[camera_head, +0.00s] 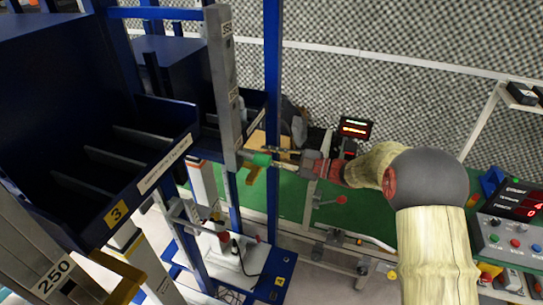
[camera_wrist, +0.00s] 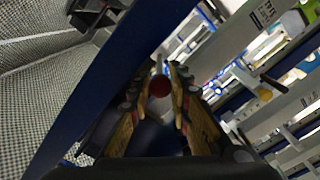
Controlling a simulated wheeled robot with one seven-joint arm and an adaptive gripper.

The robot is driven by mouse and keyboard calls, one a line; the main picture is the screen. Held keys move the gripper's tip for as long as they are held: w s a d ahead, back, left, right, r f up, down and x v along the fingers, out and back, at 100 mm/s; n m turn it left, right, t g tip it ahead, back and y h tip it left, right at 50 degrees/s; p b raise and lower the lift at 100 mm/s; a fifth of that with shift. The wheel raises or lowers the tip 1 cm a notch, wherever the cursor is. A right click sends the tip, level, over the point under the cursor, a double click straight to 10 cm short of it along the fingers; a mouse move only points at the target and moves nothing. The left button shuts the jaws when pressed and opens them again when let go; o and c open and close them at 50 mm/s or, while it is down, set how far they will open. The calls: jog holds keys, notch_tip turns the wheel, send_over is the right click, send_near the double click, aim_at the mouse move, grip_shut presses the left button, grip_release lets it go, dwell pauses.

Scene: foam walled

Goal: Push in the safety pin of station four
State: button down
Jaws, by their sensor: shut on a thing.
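My gripper (camera_head: 278,159) reaches left from my arm to the grey upright post (camera_head: 224,90) in the head view. A blue base plate (camera_head: 268,262) below the post bears a small label that looks like a 4.
Blue bins (camera_head: 165,165) with a yellow 3 label stand at left. Red-knobbed levers (camera_head: 341,200) stick out below. A control box (camera_head: 510,235) with red displays is at right, beside my arm.

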aim_at(246, 150)
jog(key=x, duration=0.8)
jog(key=shift+f+p, duration=0.1)
jog(key=shift+p, duration=0.25)
jog(key=shift+d, duration=0.1)
jog(key=c, duration=2.1)
grip_release()
jog(key=shift+o, duration=1)
jog(key=v, duration=1.2)
